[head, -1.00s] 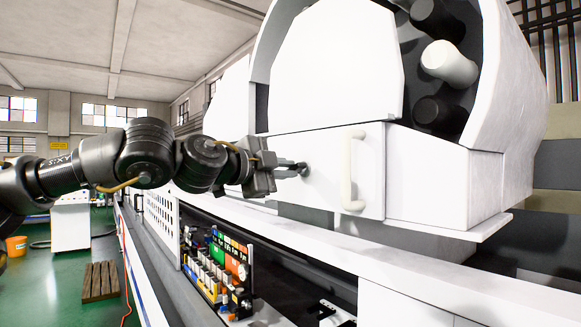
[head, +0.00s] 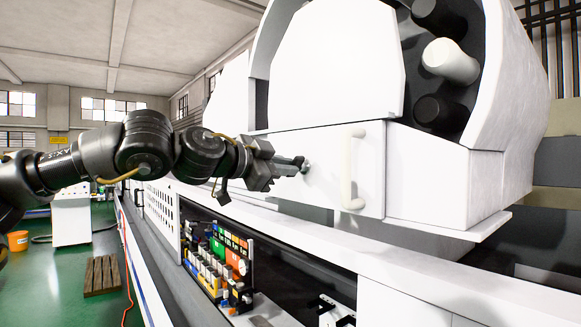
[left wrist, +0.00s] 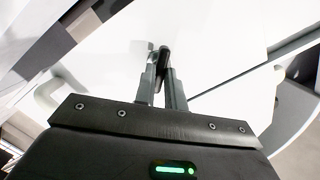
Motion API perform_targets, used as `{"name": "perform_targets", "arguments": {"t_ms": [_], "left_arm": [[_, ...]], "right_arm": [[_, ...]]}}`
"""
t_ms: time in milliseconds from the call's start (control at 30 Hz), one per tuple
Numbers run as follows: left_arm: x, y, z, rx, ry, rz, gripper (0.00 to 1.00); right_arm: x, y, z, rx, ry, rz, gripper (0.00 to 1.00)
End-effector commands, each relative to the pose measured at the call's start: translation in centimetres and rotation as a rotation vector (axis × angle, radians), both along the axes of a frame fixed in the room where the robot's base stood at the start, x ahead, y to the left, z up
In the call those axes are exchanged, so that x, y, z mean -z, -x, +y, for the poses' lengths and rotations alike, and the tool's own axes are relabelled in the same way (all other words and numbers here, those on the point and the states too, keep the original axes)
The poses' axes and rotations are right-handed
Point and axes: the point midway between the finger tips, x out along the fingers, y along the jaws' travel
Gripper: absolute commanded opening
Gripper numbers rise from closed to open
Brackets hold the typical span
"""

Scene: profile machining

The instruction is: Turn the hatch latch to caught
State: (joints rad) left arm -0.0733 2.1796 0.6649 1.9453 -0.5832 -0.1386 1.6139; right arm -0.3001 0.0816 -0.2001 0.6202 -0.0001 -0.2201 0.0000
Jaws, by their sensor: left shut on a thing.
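The hatch (head: 330,150) is a white front panel on the machine, and it looks closed. A small dark latch (head: 306,166) sits on its left part. My left gripper (head: 296,164) reaches it from the left and is shut on it. In the left wrist view, the dark latch lever (left wrist: 163,56) stands between the two grey fingertips of my left gripper (left wrist: 161,80). The fingers hide part of the lever, and I cannot tell which latch position it is in. My right gripper is not in view.
A pale upright handle (head: 349,168) stands out from the hatch, right of the latch. An open bay with coloured parts (head: 218,258) lies below my left arm. A long white ledge (head: 450,285) runs below the hatch. A wooden pallet (head: 103,276) lies on the green floor.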

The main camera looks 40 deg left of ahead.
Motion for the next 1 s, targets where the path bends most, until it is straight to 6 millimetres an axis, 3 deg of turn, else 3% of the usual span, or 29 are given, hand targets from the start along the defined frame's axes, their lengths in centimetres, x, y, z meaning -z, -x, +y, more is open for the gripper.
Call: {"name": "perform_targets", "arguments": {"t_ms": [300,667,933,967,1000], "left_arm": [[-0.03,-0.05,0.14,0.0,0.347,0.106,0.0],[-0.01,-0.06,0.15,0.001,0.401,0.122,0.0],[-0.05,-0.1,0.27,0.001,0.722,0.219,0.0],[-0.05,-0.09,0.24,0.001,0.73,0.222,0.13],[-0.05,-0.09,0.23,0.002,0.726,0.221,0.18]], "right_arm": [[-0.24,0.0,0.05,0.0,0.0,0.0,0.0],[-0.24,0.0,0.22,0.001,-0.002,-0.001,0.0],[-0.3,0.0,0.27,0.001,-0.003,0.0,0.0],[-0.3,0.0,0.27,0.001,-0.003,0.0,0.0],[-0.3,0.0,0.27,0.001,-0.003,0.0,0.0]]}}
